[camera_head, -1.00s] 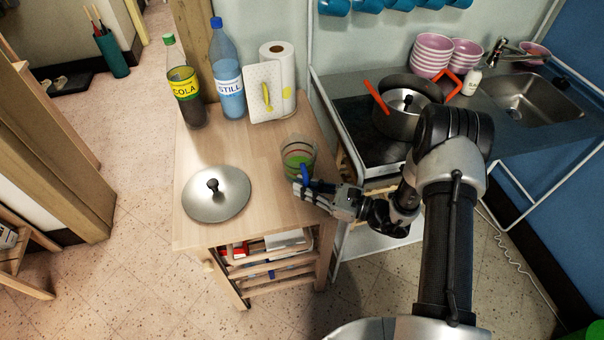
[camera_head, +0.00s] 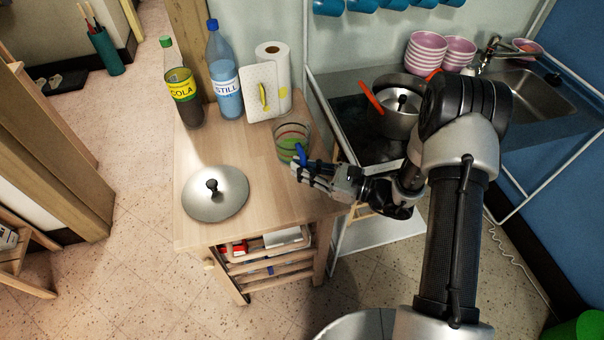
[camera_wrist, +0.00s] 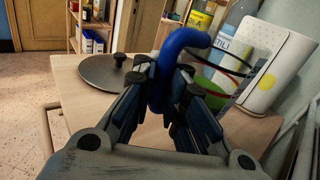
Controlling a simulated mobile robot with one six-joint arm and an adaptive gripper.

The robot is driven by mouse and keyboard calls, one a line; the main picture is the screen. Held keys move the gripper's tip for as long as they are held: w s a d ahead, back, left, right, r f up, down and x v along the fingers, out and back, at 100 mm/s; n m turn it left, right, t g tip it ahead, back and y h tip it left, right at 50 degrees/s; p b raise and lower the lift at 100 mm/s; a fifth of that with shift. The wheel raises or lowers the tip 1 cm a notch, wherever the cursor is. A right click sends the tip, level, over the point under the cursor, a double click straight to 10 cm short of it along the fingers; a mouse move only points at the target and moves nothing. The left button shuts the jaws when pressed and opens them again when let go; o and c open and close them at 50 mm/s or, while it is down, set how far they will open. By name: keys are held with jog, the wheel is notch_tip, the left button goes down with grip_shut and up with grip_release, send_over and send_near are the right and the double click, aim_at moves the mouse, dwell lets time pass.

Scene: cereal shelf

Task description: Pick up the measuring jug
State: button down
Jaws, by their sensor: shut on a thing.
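The measuring jug (camera_head: 291,139) is a clear cup with green in it, coloured lines and a blue handle (camera_wrist: 163,62). It is at the right side of the wooden table in the head view, appearing slightly raised, though any gap beneath it is hard to make out. My gripper (camera_head: 301,168) comes from the right and is shut on the blue handle. In the wrist view, the fingers of my gripper (camera_wrist: 164,88) stand on both sides of the handle, which hides part of the jug's body (camera_wrist: 222,85).
The wooden trolley table (camera_head: 255,185) carries a metal lid (camera_head: 216,194), a cola bottle (camera_head: 184,97), a water bottle (camera_head: 226,75), and a paper roll (camera_head: 278,75) behind a white board (camera_head: 256,94). A pot (camera_head: 400,118) stands on the stove to the right.

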notch_tip(320, 180, up, 12)
jog(key=p, duration=0.3)
jog(key=shift+f, duration=0.15)
jog(key=shift+d, duration=0.1)
